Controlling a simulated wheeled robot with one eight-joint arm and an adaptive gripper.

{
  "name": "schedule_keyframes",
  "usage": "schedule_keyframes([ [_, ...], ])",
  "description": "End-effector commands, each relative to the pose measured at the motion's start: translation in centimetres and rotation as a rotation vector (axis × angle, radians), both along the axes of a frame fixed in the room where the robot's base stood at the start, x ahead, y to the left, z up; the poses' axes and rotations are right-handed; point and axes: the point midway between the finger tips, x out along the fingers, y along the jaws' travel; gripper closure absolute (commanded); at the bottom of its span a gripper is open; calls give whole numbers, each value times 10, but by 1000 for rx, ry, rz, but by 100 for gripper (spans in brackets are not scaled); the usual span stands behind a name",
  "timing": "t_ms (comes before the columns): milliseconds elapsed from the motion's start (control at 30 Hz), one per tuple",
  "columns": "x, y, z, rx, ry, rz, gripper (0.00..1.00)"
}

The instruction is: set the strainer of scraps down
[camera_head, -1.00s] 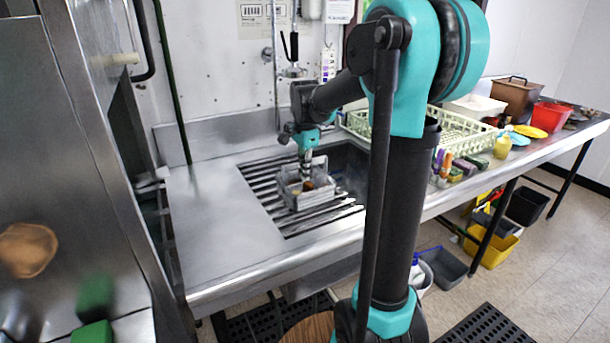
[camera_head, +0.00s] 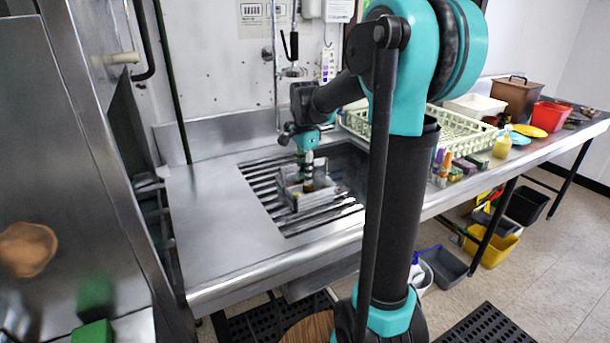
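The strainer (camera_head: 320,197) is a pale grey, box-like basket with scraps of brown and orange inside. It sits on or just above the slatted grate (camera_head: 268,188) over the sink in the steel counter; I cannot tell if it touches the bars. My gripper (camera_head: 307,184) points down at the strainer from above, its fingertips at or inside the basket near its back wall. The fingers are small and partly hidden, so I cannot see whether they grip the strainer.
A pale green dish rack (camera_head: 455,128) stands right of the sink, partly behind my arm. Beyond it are a white tub (camera_head: 474,106), a brown bin (camera_head: 516,97) and a red container (camera_head: 550,116). Bare steel counter (camera_head: 215,220) lies left of the grate.

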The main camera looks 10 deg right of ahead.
Motion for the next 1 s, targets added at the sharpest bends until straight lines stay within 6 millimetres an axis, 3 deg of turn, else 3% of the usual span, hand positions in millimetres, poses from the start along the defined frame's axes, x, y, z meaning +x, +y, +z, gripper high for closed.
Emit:
schedule_keyframes([
  [600, 0, 0, 104, 0, 0, 0, 74],
  [800, 0, 0, 118, 0, 0, 0, 74],
  [1000, 0, 0, 119, 0, 0, 0, 74],
])
